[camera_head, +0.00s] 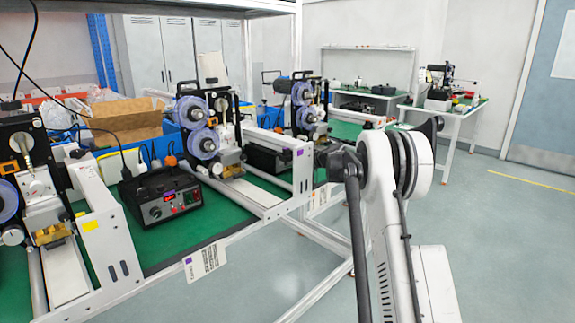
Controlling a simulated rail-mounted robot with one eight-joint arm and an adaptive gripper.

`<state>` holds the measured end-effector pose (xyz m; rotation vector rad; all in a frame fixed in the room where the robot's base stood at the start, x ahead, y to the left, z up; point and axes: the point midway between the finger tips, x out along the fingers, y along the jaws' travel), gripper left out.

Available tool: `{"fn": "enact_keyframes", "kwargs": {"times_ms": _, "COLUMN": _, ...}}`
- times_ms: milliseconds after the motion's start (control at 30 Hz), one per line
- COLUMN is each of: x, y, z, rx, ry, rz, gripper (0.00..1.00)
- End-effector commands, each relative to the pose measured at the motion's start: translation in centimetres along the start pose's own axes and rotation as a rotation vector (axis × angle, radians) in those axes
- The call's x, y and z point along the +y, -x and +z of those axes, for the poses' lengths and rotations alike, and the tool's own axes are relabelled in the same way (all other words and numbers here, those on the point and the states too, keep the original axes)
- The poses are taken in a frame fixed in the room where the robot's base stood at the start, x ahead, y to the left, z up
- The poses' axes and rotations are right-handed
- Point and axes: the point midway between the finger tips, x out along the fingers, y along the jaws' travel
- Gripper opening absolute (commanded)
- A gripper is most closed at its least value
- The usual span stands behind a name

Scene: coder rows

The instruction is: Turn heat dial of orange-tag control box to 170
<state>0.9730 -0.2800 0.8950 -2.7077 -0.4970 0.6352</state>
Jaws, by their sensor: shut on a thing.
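A black control box (160,197) stands on the green bench top at centre left. A second dark control box (267,158) stands farther back, partly hidden by a white frame. No orange tag can be made out clearly on either box. My white arm rises at the right and bends toward a dark joint near the bench edge. My gripper's fingertips cannot be seen, nor anything held in them.
Machines with blue-clear reels (203,143) stand along the bench, between white side frames (105,235). A white label (205,262) hangs from the front rail. A cardboard box (125,117) and blue bins stand behind. The floor (500,240) to the right is open.

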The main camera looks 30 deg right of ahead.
Motion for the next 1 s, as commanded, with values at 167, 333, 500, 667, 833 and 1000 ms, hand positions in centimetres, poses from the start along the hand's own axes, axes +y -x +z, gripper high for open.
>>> {"fn": "enact_keyframes", "kwargs": {"times_ms": 167, "x": 0.21, "y": 0.07, "z": -0.04, "rx": -0.009, "ry": -0.151, "rz": -0.061, "gripper": 0.0}}
{"fn": "enact_keyframes", "kwargs": {"times_ms": 333, "x": 0.27, "y": 0.02, "z": 0.02, "rx": -0.018, "ry": -0.301, "rz": -0.122, "gripper": 0.0}}
{"fn": "enact_keyframes", "kwargs": {"times_ms": 500, "x": 0.38, "y": 0.0, "z": 0.08, "rx": -0.025, "ry": -0.451, "rz": -0.182, "gripper": 0.0}}
{"fn": "enact_keyframes", "kwargs": {"times_ms": 667, "x": 0.47, "y": 0.0, "z": 0.13, "rx": -0.033, "ry": -0.592, "rz": -0.239, "gripper": 0.0}}
{"fn": "enact_keyframes", "kwargs": {"times_ms": 833, "x": 0.52, "y": -0.04, "z": 0.2, "rx": -0.041, "ry": -0.741, "rz": -0.3, "gripper": 0.0}}
{"fn": "enact_keyframes", "kwargs": {"times_ms": 1000, "x": 0.56, "y": -0.1, "z": 0.27, "rx": -0.049, "ry": -0.883, "rz": -0.358, "gripper": 0.0}}
